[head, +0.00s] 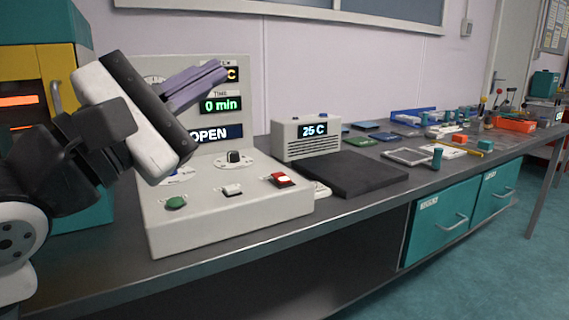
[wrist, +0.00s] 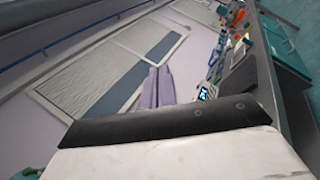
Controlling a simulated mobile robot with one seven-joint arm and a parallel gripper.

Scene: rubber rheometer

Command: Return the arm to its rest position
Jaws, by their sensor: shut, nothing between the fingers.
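My gripper (head: 222,74) is raised in front of the control panel at the left of the head view. Its two purple fingers lie together, empty, and point up and to the right. In the wrist view the shut fingers (wrist: 158,72) point towards the wall and window. The gripper and my arm hide part of the panel's display, including the temperature reading. The grey control unit (head: 275,215) shows "0 min" and "OPEN". It carries a dial, a green button, a white switch and a red lit switch. My gripper touches nothing that I can see.
A teal and yellow machine (head: 60,72) with glowing orange slots stands at the left behind my arm. A small box (head: 306,138) reads "25 C". A black mat (head: 350,172) lies on the bench. Several small items crowd the bench's far right. Teal drawers (head: 442,220) hang below.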

